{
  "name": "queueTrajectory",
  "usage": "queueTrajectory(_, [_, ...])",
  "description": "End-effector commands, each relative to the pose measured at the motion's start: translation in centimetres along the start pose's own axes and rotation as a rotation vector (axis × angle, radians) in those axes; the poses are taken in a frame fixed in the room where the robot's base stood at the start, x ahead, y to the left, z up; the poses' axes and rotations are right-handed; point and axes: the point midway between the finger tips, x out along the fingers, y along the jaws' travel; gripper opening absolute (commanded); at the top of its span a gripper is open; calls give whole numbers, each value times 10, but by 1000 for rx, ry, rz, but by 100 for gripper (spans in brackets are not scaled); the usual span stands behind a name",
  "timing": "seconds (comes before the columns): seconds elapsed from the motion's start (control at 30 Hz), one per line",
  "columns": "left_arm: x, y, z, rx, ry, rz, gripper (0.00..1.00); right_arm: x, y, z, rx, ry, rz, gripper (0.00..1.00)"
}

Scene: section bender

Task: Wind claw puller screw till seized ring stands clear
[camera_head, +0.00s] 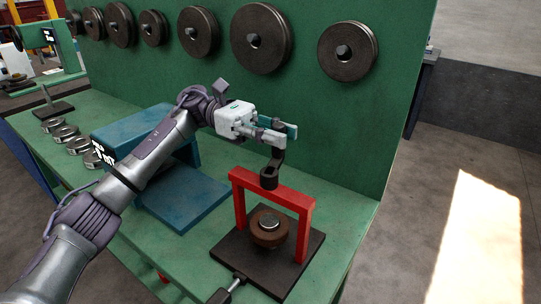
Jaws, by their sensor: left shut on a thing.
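The claw puller is a red frame (272,190) standing upright on a dark square base plate (238,252) on the green bench. A dark screw head (268,178) sticks up at the middle of its crossbar. The brown ring (266,236) sits low inside the frame, around a grey shaft end (269,223); whether they are still touching below cannot be seen. My left gripper (283,137) is above the crossbar, shut on a dark crank handle (279,154) that rises from the screw head.
A blue machine block (135,133) with a flat blue plate (185,198) stands left of the puller. Several metal rings (66,134) lie at the bench's left. Round dies (262,38) hang on the green back panel. A rod handle (227,290) juts from the base's front.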

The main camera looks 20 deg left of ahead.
Motion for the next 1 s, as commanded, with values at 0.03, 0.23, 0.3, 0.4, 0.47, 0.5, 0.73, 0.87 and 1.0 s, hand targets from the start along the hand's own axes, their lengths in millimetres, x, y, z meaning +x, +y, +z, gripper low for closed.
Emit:
queueTrajectory(0.03, [3, 2, -3, 4, -4, -36, 0, 11, 0, 1, 0, 0, 0, 40])
queueTrajectory(0.23, [9, 2, -1, 1, -3, -156, 0, 24, 0, 2, 0, 0, 0, 40])
queueTrajectory(0.3, [10, 3, -1, 1, -2, -186, 0, 27, 0, 2, 0, 0, 0, 40])
queueTrajectory(0.4, [12, 2, 0, 1, -2, -218, 0, 30, 0, 2, 0, 0, 0, 40])
queueTrajectory(0.47, [12, 2, 0, 1, -2, -234, 0, 31, 0, 3, 0, 0, 0, 40])
queueTrajectory(0.5, [13, 2, 0, 1, -2, -240, 0, 31, 0, 3, 0, 0, 0, 40])
queueTrajectory(0.73, [13, 2, 1, 2, -2, -258, 0, 32, 0, 3, 0, 0, 0, 40])
queueTrajectory(0.87, [13, 2, 2, 2, -2, -258, 0, 32, 0, 3, 0, 0, 1, 40])
queueTrajectory(1.0, [13, 2, 2, 2, -2, -258, 0, 32, 0, 3, 0, 0, 1, 40])
